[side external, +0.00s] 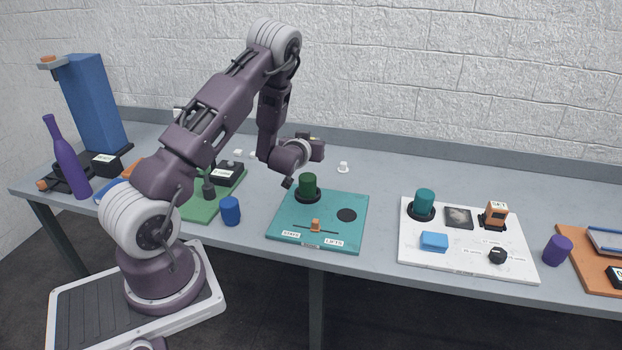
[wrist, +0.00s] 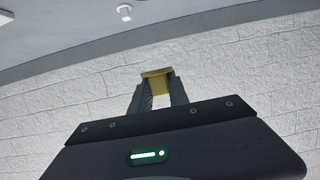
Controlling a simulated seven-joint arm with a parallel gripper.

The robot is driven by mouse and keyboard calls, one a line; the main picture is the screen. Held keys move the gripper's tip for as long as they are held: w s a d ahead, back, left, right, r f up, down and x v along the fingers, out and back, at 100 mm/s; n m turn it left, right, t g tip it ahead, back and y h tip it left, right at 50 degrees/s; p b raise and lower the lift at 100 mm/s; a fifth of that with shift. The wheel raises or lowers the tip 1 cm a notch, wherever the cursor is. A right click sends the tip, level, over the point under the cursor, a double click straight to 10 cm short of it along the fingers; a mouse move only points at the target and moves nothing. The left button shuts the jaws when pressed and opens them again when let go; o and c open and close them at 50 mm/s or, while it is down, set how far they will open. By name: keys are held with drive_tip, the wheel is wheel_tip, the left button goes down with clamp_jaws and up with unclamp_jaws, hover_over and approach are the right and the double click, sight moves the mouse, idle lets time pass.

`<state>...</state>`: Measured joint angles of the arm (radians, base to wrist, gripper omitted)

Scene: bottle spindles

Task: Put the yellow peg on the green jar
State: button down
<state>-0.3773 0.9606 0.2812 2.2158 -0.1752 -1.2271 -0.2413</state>
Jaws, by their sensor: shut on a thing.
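The green jar (side external: 308,184) is a dark green cylinder standing upright on a black round base on the teal board. My gripper (side external: 316,147) is above and behind it, apart from it, and points roughly level toward the wall. In the wrist view my gripper (wrist: 159,88) has its two fingers shut on the yellow peg (wrist: 157,73), whose end shows as a dull yellow block between the fingertips. In the side view the peg is too small and hidden to make out clearly.
A white board (side external: 470,261) with a teal jar (side external: 424,202) lies to the right. A small white object (side external: 343,167) stands behind.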

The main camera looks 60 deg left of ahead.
sight(308, 176)
drive_tip(key=f, duration=0.6)
drive_tip(key=a+f, duration=0.1)
drive_tip(key=f, duration=0.2)
drive_tip(key=shift+s+f, duration=0.25)
drive_tip(key=shift+s, duration=0.05)
drive_tip(key=shift+f, duration=0.15)
drive_tip(key=c, duration=1.3)
unclamp_jaws()
drive_tip(key=shift+o, duration=0.2)
